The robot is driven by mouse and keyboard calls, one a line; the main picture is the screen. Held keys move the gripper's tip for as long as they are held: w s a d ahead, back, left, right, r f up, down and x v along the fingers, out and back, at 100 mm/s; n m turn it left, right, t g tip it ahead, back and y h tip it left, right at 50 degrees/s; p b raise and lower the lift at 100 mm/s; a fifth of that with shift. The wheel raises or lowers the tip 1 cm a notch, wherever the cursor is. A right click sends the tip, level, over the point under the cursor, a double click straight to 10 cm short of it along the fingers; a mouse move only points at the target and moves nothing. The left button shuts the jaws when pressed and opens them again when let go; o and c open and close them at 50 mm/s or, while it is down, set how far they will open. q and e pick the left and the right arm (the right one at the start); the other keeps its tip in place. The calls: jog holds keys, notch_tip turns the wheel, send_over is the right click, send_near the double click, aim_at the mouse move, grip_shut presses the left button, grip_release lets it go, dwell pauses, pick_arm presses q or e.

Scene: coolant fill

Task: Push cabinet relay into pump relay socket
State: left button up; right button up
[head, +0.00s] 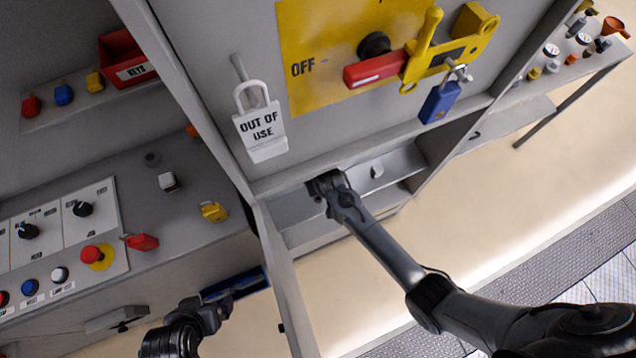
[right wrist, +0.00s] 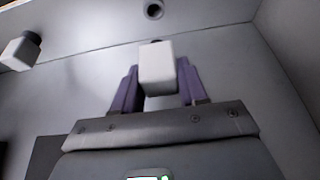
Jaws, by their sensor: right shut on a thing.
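A pale relay block (right wrist: 157,68) sits between the purple fingers of my right gripper (right wrist: 155,88), which is shut on it. A small dark part shows just beyond the block; I cannot tell whether the block is seated in a socket. A round dark socket hole (right wrist: 153,10) is in the grey panel further beyond, apart from the block. In the head view my right gripper (head: 322,187) is inside the grey cabinet's lower bay and hides the held block. My left gripper (head: 222,302) is low at left, by the bench front; its finger gap is unclear.
Another pale block (right wrist: 20,50) stands on the panel to the left. The cabinet has a side wall (right wrist: 290,45) at right. Above the bay hang a white "OUT OF USE" padlock (head: 260,130) and a blue padlock (head: 439,102). A control bench (head: 150,215) stands at left.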

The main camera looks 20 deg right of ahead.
jog(key=shift+r, duration=0.15)
jog(key=shift+f+b, duration=0.95)
jog(key=shift+f, duration=0.95)
jog(key=shift+f+b, duration=0.7)
jog(key=shift+f, duration=0.4)
jog(key=shift+p, duration=0.3)
jog(key=shift+p, duration=0.35)
jog(key=shift+f, duration=0.7)
